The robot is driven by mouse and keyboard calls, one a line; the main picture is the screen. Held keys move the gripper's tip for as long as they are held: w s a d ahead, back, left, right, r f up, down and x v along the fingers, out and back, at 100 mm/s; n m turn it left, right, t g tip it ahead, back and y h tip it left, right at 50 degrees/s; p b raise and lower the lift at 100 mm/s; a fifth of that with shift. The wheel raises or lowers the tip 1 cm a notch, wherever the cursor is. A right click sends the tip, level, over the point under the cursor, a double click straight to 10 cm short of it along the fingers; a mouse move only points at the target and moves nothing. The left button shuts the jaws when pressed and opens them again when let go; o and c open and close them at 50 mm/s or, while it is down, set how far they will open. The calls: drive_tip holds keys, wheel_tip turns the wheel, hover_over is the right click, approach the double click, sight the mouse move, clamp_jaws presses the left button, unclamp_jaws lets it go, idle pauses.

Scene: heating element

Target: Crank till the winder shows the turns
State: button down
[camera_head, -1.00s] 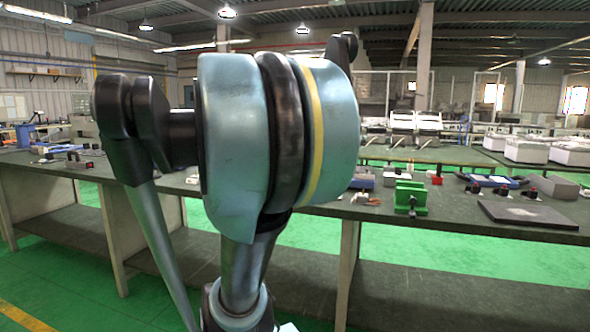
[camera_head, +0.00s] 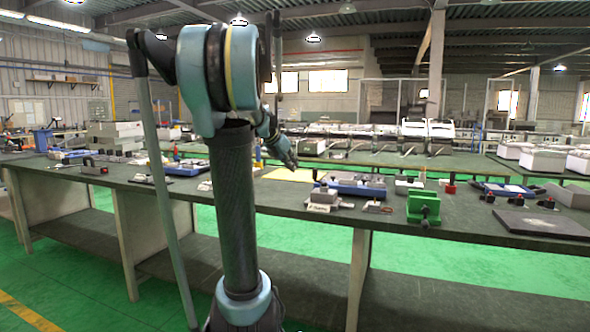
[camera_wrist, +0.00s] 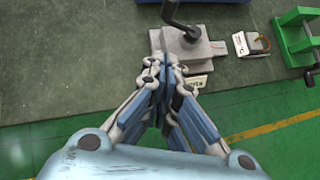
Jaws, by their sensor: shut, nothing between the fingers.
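A grey block with a black crank handle, which appears to be the winder (camera_wrist: 186,48), sits near the bench's front edge; it also shows in the head view (camera_head: 322,198). In the head view my gripper (camera_head: 292,163) is above the bench, left of and higher than the block. I cannot read any turns display.
A green fixture (camera_head: 423,206) stands to the right, also in the wrist view (camera_wrist: 299,38). A blue device (camera_head: 352,185) lies behind the winder. A small tagged part (camera_wrist: 257,43) sits between winder and fixture. The bench left of the winder (camera_wrist: 70,60) is clear.

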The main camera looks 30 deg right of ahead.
drive_tip(key=w+d+f, duration=0.3)
drive_tip(key=d+f, duration=0.3)
drive_tip(key=d, duration=0.3)
drive_tip(key=shift+w+d, duration=0.15)
drive_tip(key=shift+w, duration=0.05)
drive_tip(key=shift+d+r, duration=0.1)
drive_tip(key=shift+d+m, duration=0.1)
drive_tip(key=shift+m, duration=0.2)
